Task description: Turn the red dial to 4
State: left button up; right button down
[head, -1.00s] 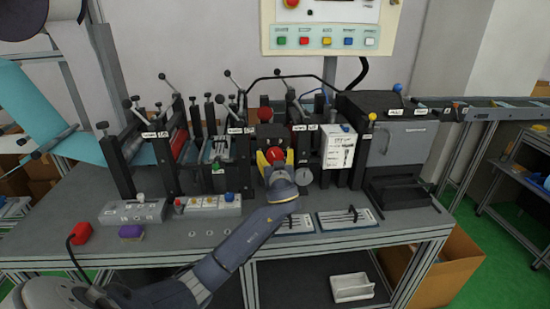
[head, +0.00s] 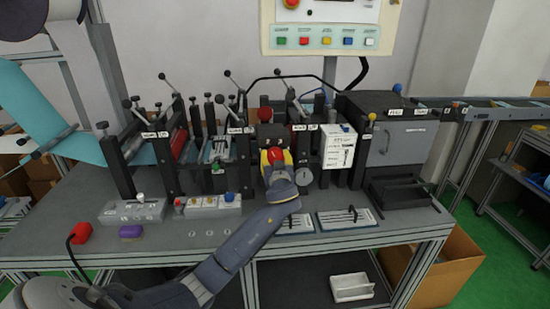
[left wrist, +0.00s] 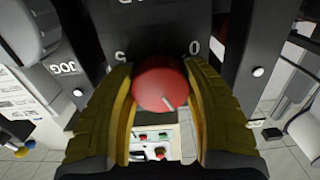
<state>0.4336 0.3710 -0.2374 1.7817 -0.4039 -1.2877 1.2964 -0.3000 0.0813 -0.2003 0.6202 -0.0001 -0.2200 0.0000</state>
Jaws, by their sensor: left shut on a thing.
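The red dial (head: 275,154) is on the front of the middle station of the mask line. My left gripper (head: 276,161) reaches it from the front, its yellow fingers on either side. In the left wrist view the dial (left wrist: 158,80) sits between the two yellow fingers (left wrist: 160,95), which are shut on it. A white pointer line on the dial points to the lower right of that view. A "5" shows at its upper left and a "0" at its upper right; any other marks are hidden by the dial and fingers. My right gripper is not in view.
A red knob (head: 265,115) stands above and behind the dial. Button boxes (head: 208,205) stand to the left.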

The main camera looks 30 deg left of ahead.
pick_arm(q)
jog(key=m, duration=0.4)
jog(key=shift+a+m, duration=0.1)
jog(key=shift+m, duration=0.3)
jog(key=m, duration=0.4)
jog(key=shift+m, duration=0.3)
jog(key=m, duration=0.5)
jog(key=shift+s+a+r, duration=0.1)
jog(key=shift+r+m, duration=0.1)
jog(key=shift+m, duration=2.3)
jog(key=o, duration=1.3)
jog(key=v, duration=1.2)
